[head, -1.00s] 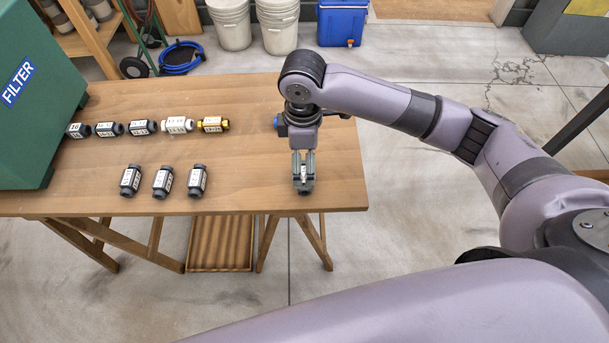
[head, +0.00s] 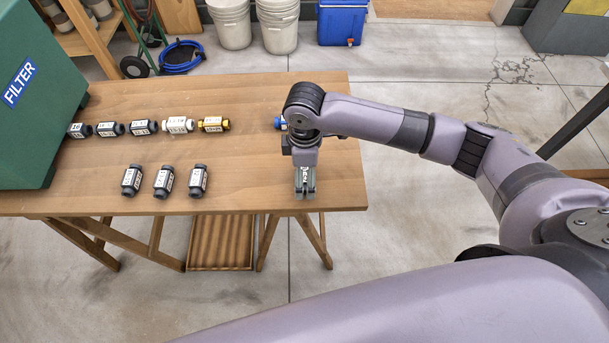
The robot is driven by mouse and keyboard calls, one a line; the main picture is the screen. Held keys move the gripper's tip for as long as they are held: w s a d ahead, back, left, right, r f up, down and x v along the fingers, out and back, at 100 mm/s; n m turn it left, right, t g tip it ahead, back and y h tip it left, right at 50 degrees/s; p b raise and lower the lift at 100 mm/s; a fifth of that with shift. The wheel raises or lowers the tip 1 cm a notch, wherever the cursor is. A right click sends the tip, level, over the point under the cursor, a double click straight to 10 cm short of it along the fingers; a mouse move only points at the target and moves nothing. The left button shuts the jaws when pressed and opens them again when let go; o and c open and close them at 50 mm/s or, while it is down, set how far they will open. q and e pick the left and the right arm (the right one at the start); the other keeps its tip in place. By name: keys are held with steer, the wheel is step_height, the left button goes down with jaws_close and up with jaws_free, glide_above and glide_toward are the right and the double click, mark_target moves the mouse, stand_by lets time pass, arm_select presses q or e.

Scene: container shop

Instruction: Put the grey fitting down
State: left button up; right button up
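My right gripper (head: 305,193) points down at the table's front right part, with its fingers side by side near the front edge. A small white label with dark marks shows at the fingers; it looks like part of a grey fitting between them, but the view is too small to tell if they grip it. Dark grey fittings with white labels stand apart from it to the left: a front row of three, at the left (head: 131,181), middle (head: 163,182) and right (head: 198,181). My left gripper is not in view.
The wooden table (head: 255,170) has bare room between the front row and my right gripper. A back row holds dark fittings (head: 143,127), a white one (head: 178,125) and a yellow one (head: 213,124). A blue part (head: 278,123) is half hidden behind my wrist. A green FILTER box (head: 40,110) stands left.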

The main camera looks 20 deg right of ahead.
mark_target(305, 174)
steer(key=c, duration=1.1)
steer(key=shift+r, duration=0.1)
step_height(305, 174, up, 20)
